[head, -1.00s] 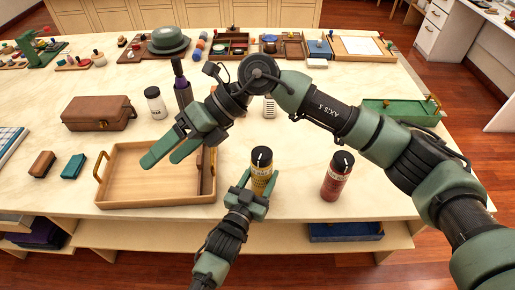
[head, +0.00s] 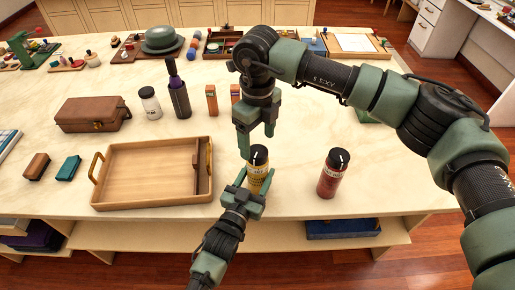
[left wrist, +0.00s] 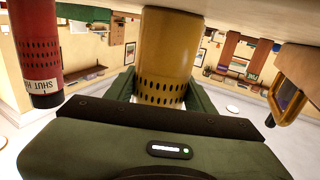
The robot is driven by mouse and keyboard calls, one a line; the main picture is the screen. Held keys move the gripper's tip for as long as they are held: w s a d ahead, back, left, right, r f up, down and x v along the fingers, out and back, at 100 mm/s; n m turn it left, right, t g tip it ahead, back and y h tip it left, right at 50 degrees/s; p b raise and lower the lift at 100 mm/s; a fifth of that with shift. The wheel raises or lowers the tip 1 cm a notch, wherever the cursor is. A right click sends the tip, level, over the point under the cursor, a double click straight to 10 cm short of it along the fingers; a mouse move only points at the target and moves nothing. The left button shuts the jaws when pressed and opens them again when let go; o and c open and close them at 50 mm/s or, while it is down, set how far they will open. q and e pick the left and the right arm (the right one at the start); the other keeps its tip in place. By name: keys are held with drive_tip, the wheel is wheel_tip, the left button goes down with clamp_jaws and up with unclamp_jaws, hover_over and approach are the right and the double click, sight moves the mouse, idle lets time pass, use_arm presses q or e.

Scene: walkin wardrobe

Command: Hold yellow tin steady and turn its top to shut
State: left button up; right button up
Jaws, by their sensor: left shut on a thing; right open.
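The yellow tin (head: 257,181) stands upright near the table's front edge, with a black top (head: 258,156) that bears a white mark. My left gripper (head: 246,191) is shut around the tin's body from the front. The left wrist view shows the yellow tin (left wrist: 170,55) between its green fingers. My right gripper (head: 257,146) points down directly above the black top, its fingers apart and empty. The fingertips are very near the top; I cannot tell whether they touch it.
A red tin (head: 332,174) with a black top stands to the right; it also shows in the left wrist view (left wrist: 36,45). A wooden tray (head: 150,202) with brass handles lies to the left. A dark bottle (head: 179,97) and a white jar (head: 150,103) stand behind.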

sight(256, 152)
use_arm(q)
drive_tip(key=shift+s+f, duration=0.1)
drive_tip(key=shift+f, duration=0.3)
use_arm(e)
drive_tip(key=shift+f, duration=2.15)
drive_tip(key=c, duration=1.4)
drive_tip(key=m, duration=0.3)
drive_tip(key=shift+a+r+m, duration=0.1)
drive_tip(key=shift+m, duration=2)
